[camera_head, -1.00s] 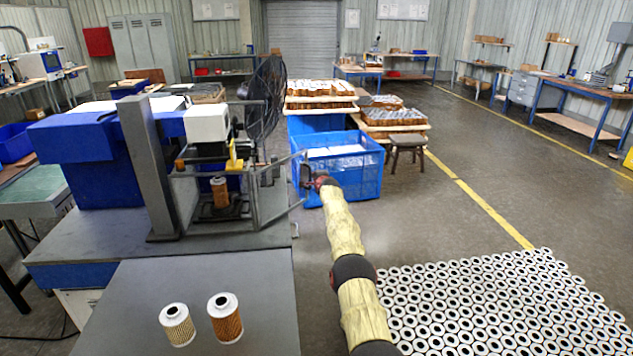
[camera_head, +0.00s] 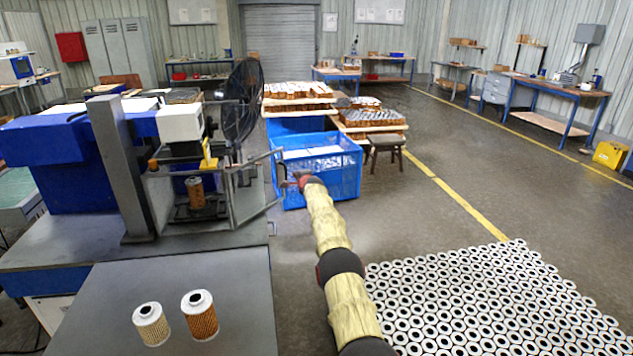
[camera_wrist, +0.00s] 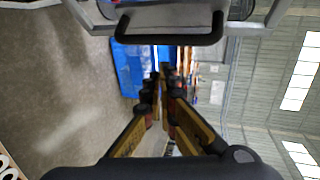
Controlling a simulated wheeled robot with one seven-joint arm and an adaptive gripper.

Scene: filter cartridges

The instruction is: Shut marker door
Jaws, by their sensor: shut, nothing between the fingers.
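The marker (camera_head: 183,150) stands on the grey bench at the left, with an orange-brown filter cartridge (camera_head: 196,192) inside its frame. Its door (camera_head: 262,209), a thin metal frame, stands open and juts out to the right. The door's black bar handle (camera_wrist: 170,39) is at the top of the wrist view. My gripper (camera_head: 284,184) is at the door's outer end in the head view. In the wrist view my gripper's fingers (camera_wrist: 163,85) are shut and empty, below the handle in the picture with a visible gap. I cannot tell whether they touch the door.
Two filter cartridges, one pale (camera_head: 151,324) and one orange (camera_head: 200,315), stand on the front bench (camera_head: 240,310). A blue crate (camera_head: 335,180) is behind my gripper. Many white-topped cartridges (camera_head: 490,300) fill the lower right. Open floor (camera_head: 480,160) lies beyond.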

